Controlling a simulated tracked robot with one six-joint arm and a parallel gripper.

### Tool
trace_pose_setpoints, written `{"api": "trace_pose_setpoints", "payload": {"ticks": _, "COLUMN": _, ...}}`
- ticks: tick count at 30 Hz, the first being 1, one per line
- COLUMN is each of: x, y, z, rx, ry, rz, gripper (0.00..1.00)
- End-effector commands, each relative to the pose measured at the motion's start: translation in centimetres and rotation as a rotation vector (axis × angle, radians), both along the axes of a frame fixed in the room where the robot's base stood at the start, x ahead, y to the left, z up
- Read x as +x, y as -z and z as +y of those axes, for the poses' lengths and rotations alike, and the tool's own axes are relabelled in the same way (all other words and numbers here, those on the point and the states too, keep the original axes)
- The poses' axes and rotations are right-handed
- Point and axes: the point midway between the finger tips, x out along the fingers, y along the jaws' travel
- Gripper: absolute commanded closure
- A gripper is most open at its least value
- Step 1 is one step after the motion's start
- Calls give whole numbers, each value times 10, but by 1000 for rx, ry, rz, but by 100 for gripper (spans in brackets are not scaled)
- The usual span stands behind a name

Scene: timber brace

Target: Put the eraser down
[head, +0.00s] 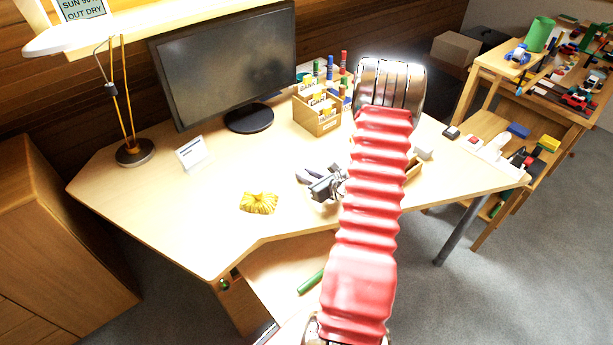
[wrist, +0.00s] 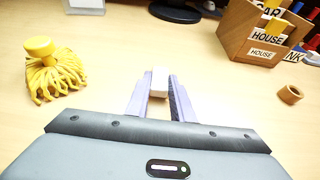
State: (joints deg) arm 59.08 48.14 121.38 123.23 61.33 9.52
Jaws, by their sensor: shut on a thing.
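My gripper (wrist: 159,88) is shut on a small white block, the eraser (wrist: 159,80), which sits between the two fingertips in the wrist view. In the head view my gripper (head: 308,178) is low over the middle of the desk (head: 230,165), beside my red-sleeved arm. I cannot make out the eraser in the head view. I cannot tell whether it touches the desk top or hangs just above it.
A yellow mop-like thing (head: 259,202) lies left of my gripper. A wooden box with labelled cards (head: 316,118) stands behind, near a monitor (head: 228,65). The desk between the yellow thing and the box is clear.

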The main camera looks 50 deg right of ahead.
Motion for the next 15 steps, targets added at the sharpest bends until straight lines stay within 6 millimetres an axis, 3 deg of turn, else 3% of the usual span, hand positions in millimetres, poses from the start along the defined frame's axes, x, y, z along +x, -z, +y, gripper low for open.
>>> {"api": "trace_pose_setpoints", "payload": {"ticks": 13, "x": 0, "y": 6, "z": 0, "rx": -1, "ry": -1, "rz": -1, "gripper": 100}}
{"api": "trace_pose_setpoints", "payload": {"ticks": 14, "x": 0, "y": 5, "z": 0, "rx": -1, "ry": -1, "rz": -1, "gripper": 77}}
{"api": "trace_pose_setpoints", "payload": {"ticks": 15, "x": 0, "y": 5, "z": 0, "rx": -1, "ry": -1, "rz": -1, "gripper": 74}}
